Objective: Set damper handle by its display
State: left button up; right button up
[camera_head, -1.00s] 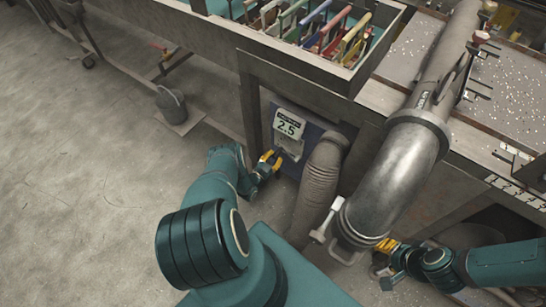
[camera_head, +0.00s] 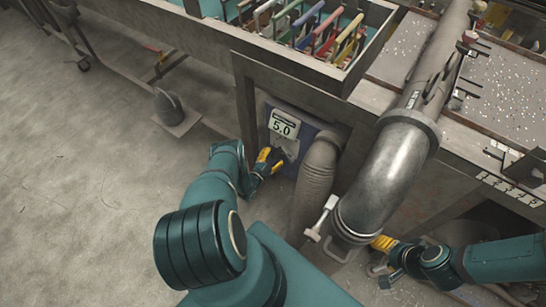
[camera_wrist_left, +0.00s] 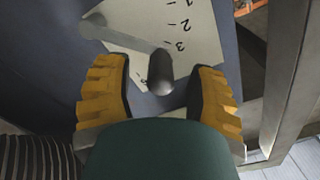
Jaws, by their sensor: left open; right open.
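The damper display (camera_head: 283,124) on the blue unit under the table reads 5.0. In the left wrist view the damper handle is a grey lever with a rounded dark knob (camera_wrist_left: 161,72), over a white scale plate (camera_wrist_left: 200,32) with numbers, 2 and 3 among them. My left gripper (camera_head: 270,158) is at the unit just below the display. In the wrist view its yellow fingers (camera_wrist_left: 160,95) are open, one on each side of the knob, with gaps showing. My right gripper (camera_head: 383,243) is open beside the lower end of the large metal pipe, partly hidden.
A ribbed grey hose (camera_head: 317,180) runs down just right of the display. The large metal pipe (camera_head: 385,185) stands further right. A tray rim (camera_head: 290,65) with coloured handles is above.

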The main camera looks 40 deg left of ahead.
pick_arm(q)
jog(key=s+d, duration=0.1)
jog(key=s, duration=1.1)
jog(key=shift+d, duration=0.15)
dwell(2.1)
